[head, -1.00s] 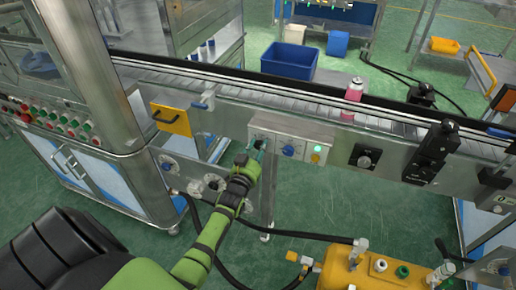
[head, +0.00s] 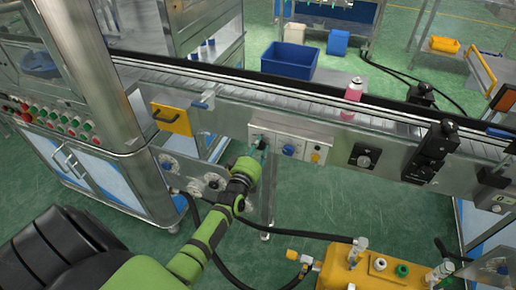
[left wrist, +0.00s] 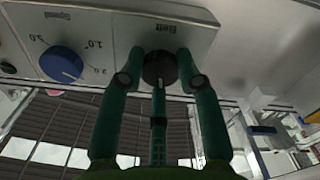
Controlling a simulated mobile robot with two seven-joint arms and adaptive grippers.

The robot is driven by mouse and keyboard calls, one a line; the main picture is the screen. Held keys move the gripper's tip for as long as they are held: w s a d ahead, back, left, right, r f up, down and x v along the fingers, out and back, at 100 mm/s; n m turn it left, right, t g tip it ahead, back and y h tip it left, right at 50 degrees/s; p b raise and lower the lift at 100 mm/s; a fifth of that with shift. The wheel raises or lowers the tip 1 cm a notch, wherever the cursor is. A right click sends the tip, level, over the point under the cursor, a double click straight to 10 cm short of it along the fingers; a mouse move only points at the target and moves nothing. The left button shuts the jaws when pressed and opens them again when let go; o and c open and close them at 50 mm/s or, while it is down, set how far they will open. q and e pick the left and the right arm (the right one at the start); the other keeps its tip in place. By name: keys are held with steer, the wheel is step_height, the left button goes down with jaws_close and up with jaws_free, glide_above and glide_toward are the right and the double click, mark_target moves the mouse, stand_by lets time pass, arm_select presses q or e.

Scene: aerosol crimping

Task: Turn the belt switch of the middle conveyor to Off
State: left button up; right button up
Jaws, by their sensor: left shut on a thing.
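The belt switch (left wrist: 160,68) is a small black round knob under the word "Belt" on a light control panel (left wrist: 105,25). The small lamp (head: 316,145) at the panel's right shows no green glow. My right gripper is not in view.
A pink-and-white can (head: 352,90) stands on the conveyor belt (head: 300,93). A black knob box (head: 365,156) and black bracket (head: 432,150) are right of the panel. A yellow machine (head: 365,275) and hoses lie below. Open floor shows below the conveyor.

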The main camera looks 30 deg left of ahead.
arm_select(q)
steer(key=n, duration=0.3)
steer(key=shift+f+n+b, duration=0.1)
steer(key=shift+n+b, duration=0.2)
steer(key=shift+n, duration=0.1)
steer(key=shift+n+b, duration=0.35)
steer(key=shift+n, duration=1.55)
steer(key=o, duration=1.1)
steer(key=shift+o, duration=0.2)
steer(key=v, duration=1.2)
